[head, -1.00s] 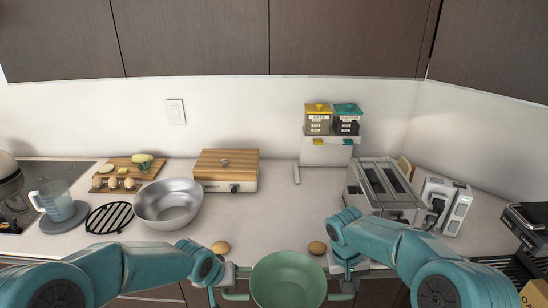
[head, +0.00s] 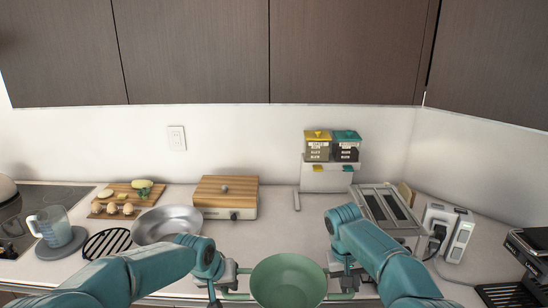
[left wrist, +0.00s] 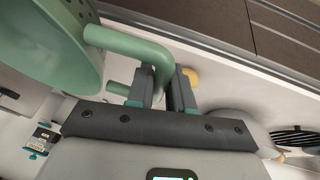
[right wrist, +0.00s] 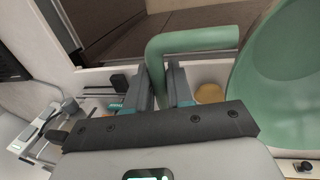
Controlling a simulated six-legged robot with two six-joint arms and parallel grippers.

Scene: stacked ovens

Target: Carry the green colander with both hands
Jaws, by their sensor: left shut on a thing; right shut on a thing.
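The green colander (head: 288,281) is held between my two grippers at the bottom middle of the head view, in front of the counter edge. My left gripper (head: 226,282) is shut on its left handle; the left wrist view shows the green handle (left wrist: 128,42) between the fingers. My right gripper (head: 346,280) is shut on the other handle; the right wrist view shows that handle (right wrist: 190,42) between the fingers. The colander's bowl also shows in the right wrist view (right wrist: 280,80). Its underside is hidden in the head view.
A steel bowl (head: 166,223) and a wooden-topped box (head: 226,196) stand on the counter behind. The counter middle (head: 280,225) is clear.

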